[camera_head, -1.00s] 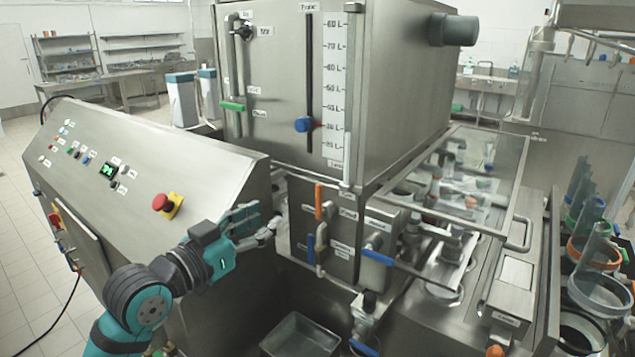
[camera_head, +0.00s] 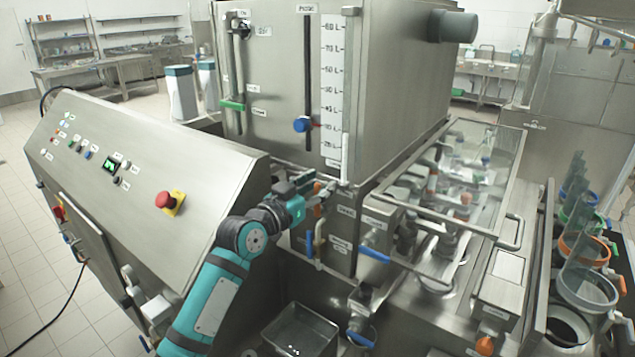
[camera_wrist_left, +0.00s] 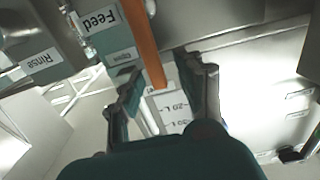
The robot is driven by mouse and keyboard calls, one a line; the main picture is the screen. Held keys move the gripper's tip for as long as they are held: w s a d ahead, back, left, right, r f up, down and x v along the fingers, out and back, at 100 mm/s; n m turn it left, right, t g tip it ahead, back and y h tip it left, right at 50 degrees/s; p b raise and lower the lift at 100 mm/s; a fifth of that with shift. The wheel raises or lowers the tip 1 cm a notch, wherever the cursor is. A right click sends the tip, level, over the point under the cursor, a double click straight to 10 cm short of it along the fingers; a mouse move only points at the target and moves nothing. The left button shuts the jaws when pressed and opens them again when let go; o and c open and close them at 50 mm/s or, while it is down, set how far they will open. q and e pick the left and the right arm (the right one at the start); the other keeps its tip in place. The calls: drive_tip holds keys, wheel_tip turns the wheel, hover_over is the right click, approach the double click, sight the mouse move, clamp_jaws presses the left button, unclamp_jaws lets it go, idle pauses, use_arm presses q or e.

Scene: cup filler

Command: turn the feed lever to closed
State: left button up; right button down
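The feed lever is an orange handle (camera_head: 317,187) on the front of the steel machine, below the tank. In the left wrist view the orange handle (camera_wrist_left: 145,42) runs from the top edge down into the gap between my fingers, beside the "Feed" label (camera_wrist_left: 97,20). My left gripper (camera_head: 322,196) is at the lever in the head view and hides much of it. In the left wrist view its two fingers (camera_wrist_left: 165,85) are apart, one on each side of the lever's end. Contact with the lever cannot be told. My right gripper is not in view.
A blue-handled lever (camera_head: 309,244) hangs just below. Another blue handle (camera_head: 374,255) sticks out to the right. The sloped control panel (camera_head: 150,160) with a red button (camera_head: 163,200) stands left of the arm. A metal tray (camera_head: 300,335) lies below.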

use_arm(q)
drive_tip(key=shift+w, duration=0.1)
drive_tip(key=shift+c, duration=0.5)
clamp_jaws()
drive_tip(key=shift+d, duration=0.1)
